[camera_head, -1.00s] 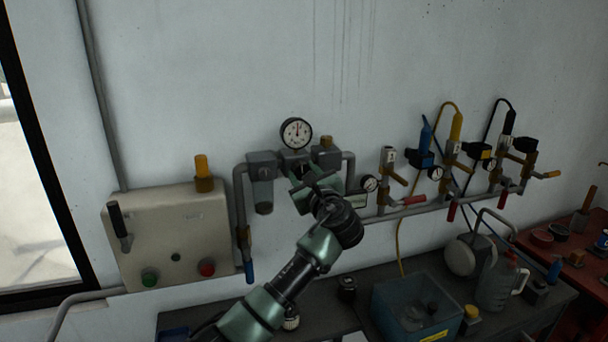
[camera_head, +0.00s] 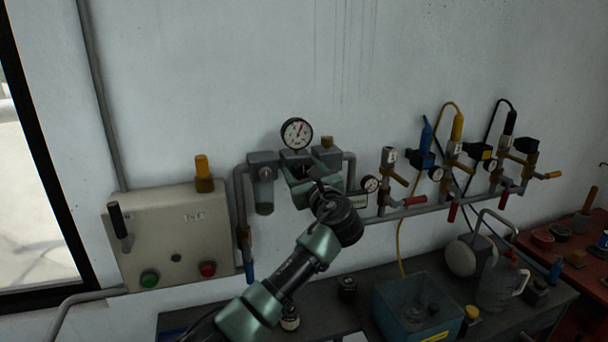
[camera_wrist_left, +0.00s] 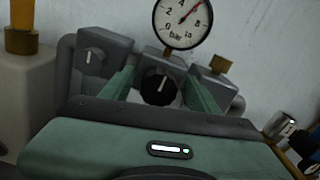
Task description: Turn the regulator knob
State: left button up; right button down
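The regulator knob (camera_wrist_left: 160,87) is black with a pale mark and sits below the round pressure gauge (camera_wrist_left: 183,22) in the left wrist view. The gauge also shows in the head view (camera_head: 297,133), its needle pointing up and to the right, near 6 bar. My left gripper (camera_wrist_left: 160,82) has its green fingers on either side of the knob, seemingly shut on it. In the head view my left gripper (camera_head: 312,178) reaches the regulator body and hides the knob. My right gripper is not in view.
A grey filter unit (camera_head: 264,172) with a second dial is left of the regulator. A control box (camera_head: 172,232) with green and red buttons hangs farther left. Valves and a pipe (camera_head: 435,209) run right. A blue bin (camera_head: 418,310) stands on the bench below.

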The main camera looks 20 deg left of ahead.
pick_arm(q)
jog(key=shift+w+f, duration=0.1)
jog(key=shift+f, duration=0.2)
jog(key=shift+s+d+f, duration=0.15)
jog(key=shift+s, duration=0.05)
jog(key=b+v, duration=0.3)
jog(key=v, duration=0.4)
jog(key=shift+s, duration=0.15)
